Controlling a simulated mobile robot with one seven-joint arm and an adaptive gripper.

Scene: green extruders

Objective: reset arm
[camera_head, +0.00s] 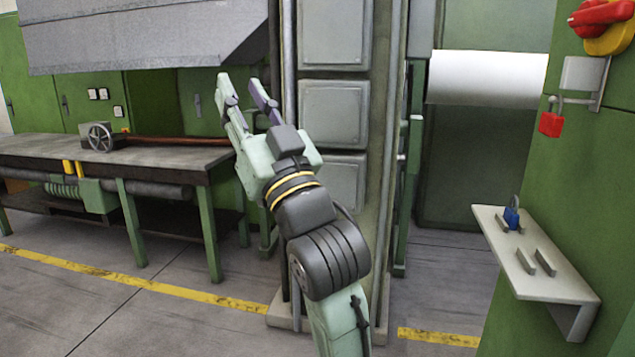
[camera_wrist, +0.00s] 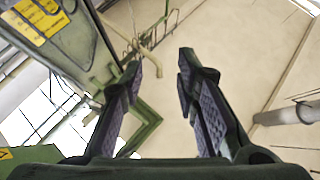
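My gripper (camera_head: 246,93) is raised in the middle of the head view, pointing up and to the left. Its two fingers are apart with nothing between them. In the wrist view my gripper (camera_wrist: 158,70) also shows open and empty, with purple pads on the inner finger faces. The wrist camera looks up at a pale ceiling or wall. My arm rises from the bottom of the head view in front of a grey panelled column.
A white shelf (camera_head: 556,284) at right holds a blue padlock (camera_head: 511,217). A red padlock (camera_head: 551,123) hangs above it on the green cabinet. A workbench (camera_head: 190,160) with a handwheel (camera_head: 100,137) stands at left. Floor with yellow lines lies clear in front.

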